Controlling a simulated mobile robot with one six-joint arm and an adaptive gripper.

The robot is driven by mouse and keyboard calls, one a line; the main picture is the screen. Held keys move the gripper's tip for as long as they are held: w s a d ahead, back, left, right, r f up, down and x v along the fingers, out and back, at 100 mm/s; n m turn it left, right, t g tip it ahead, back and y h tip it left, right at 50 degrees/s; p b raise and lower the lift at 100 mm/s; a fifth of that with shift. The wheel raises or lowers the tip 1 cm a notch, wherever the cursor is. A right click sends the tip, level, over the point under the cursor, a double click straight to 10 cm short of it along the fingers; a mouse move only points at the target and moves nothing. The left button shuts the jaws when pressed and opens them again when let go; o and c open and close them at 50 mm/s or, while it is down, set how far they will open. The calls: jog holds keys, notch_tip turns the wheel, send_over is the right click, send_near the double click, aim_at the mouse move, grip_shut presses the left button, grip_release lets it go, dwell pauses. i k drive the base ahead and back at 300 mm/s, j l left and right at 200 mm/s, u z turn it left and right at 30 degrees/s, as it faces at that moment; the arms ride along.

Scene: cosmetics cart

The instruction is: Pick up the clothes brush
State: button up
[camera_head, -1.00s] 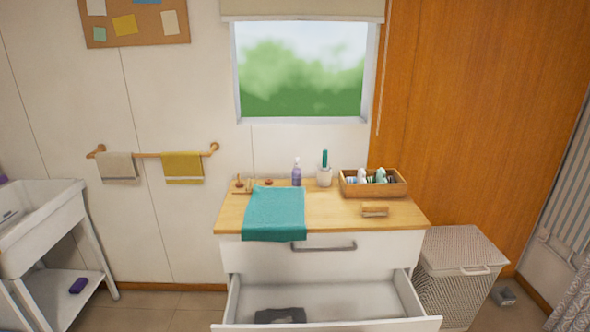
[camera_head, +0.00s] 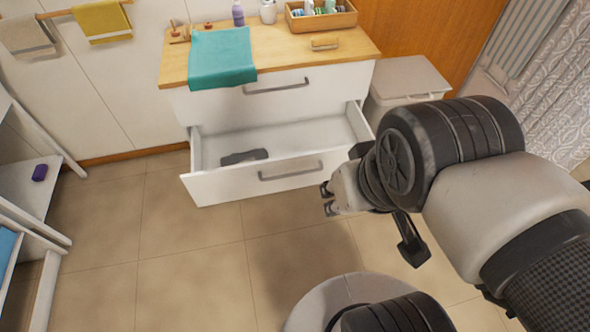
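A small tan wooden brush (camera_head: 324,43), which looks like the clothes brush, lies on the right part of the wooden cabinet top (camera_head: 290,55). My gripper (camera_head: 327,198) is in front of the open lower drawer, well below and apart from the brush. Its two fingertips are spread and nothing shows between them.
The lower drawer (camera_head: 220,187) is pulled out and holds a dark grey item (camera_head: 243,157). A teal towel (camera_head: 221,60) hangs over the cabinet's front edge. A wooden box (camera_head: 337,19) stands behind the brush.

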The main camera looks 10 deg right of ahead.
aim_at(328, 42)
jog(key=k+l, duration=0.1)
jog(key=k, duration=0.3)
jog(key=i+l, duration=0.25)
jog(key=i, duration=0.25)
jog(key=i+l, duration=0.3)
jog(key=i, duration=0.25)
jog(key=i+l, duration=0.25)
jog(key=i, duration=0.25)
jog(key=i+l, duration=0.25)
jog(key=i, duration=0.25)
